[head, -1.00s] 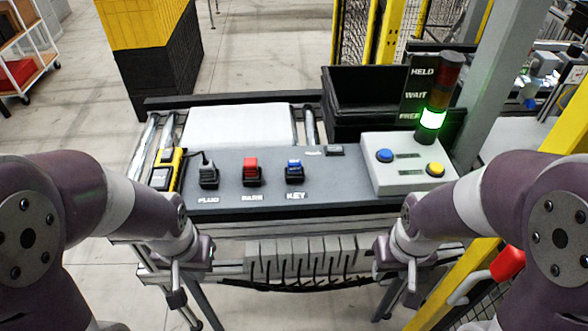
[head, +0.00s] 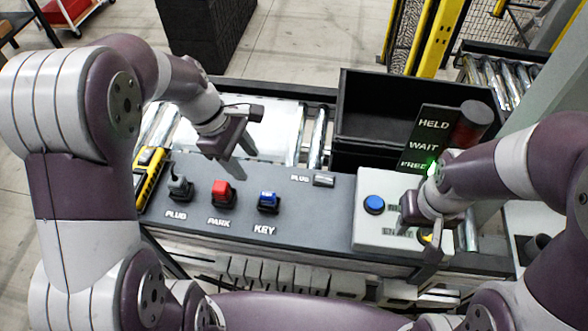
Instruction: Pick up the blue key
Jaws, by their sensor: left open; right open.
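The blue key (head: 268,201) sits upright in its dark holder above the KEY label on the grey panel (head: 310,215). My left gripper (head: 236,163) is open and empty, above the back of the panel, up and to the left of the key and apart from it. My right gripper (head: 424,245) is open over the button box, well to the right of the key. It partly hides the yellow button (head: 426,238).
A red part (head: 222,191) at PARK and a grey plug (head: 179,187) stand left of the key. The button box has a blue button (head: 374,204). Behind are a black bin (head: 385,90) and a signal tower (head: 472,122), partly hidden by my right arm.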

